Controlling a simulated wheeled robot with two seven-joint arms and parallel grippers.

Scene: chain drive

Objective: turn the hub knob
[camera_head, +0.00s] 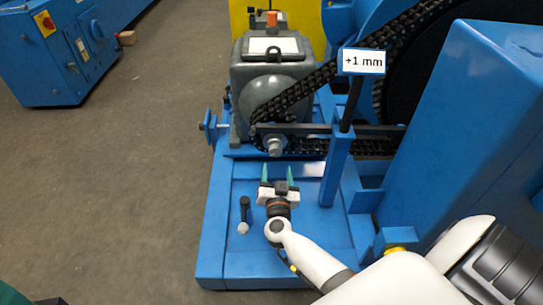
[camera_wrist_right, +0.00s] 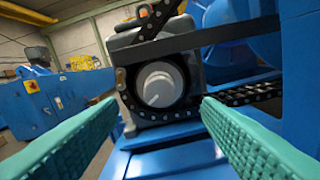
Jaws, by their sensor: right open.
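The hub knob (camera_head: 274,146) is a small light grey round knob at the lower end of the chain loop, on the front of the grey gearbox (camera_head: 262,75). In the right wrist view the knob (camera_wrist_right: 160,85) shows face-on in a dark ring, with the chain (camera_wrist_right: 133,112) around its lower left. My right gripper (camera_head: 277,174) is open and empty, its green fingers pointing at the knob from the near side. In the right wrist view the fingers (camera_wrist_right: 160,108) stand left and right of the knob, apart from it. My left gripper is not in view.
A sign reading "+1 mm" (camera_head: 361,61) stands on a blue post right of the knob. A black lever with a white ball (camera_head: 243,214) is on the blue base (camera_head: 215,245) left of my gripper. A large blue housing (camera_head: 465,130) stands close on the right.

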